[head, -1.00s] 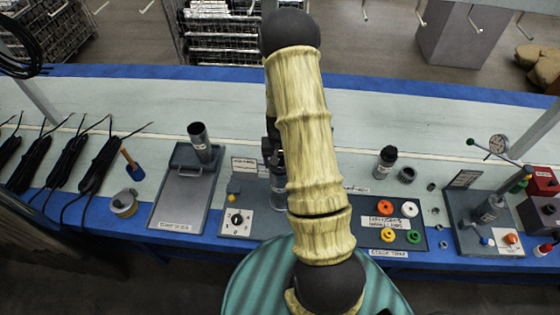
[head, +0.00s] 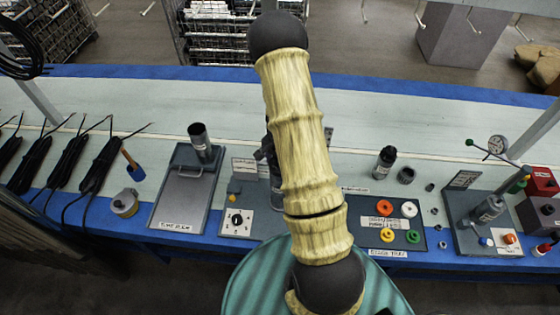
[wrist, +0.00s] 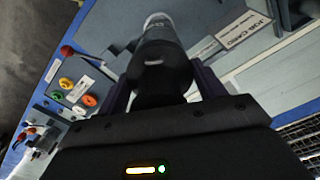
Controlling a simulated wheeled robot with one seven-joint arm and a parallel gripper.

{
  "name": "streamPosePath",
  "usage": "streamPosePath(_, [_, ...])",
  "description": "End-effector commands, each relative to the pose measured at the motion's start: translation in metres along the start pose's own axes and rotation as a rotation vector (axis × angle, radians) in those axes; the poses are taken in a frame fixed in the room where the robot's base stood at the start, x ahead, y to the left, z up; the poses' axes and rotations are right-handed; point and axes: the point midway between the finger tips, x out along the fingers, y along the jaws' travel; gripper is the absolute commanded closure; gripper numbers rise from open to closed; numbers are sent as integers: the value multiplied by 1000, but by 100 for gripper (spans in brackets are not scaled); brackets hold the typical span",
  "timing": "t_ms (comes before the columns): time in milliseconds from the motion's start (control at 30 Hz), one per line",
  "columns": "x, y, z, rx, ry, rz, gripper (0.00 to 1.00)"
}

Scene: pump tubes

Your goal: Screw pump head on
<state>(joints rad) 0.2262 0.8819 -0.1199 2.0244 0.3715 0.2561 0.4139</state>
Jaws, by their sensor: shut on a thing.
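My gripper (wrist: 163,84) is shut on a dark cylindrical pump head (wrist: 160,58), whose pale grey end (wrist: 156,19) points away from the wrist camera. In the head view, my gripper (head: 264,152) is mostly hidden behind my pale ribbed arm, with only a dark edge showing. Part of an upright grey metal tube (head: 277,188) shows below it, beside the arm. I cannot tell whether the held head touches that tube or how the threads sit.

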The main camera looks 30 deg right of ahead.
Motion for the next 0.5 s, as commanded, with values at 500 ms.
streamPosePath(500, [-1, 0, 0, 298, 0, 0, 59])
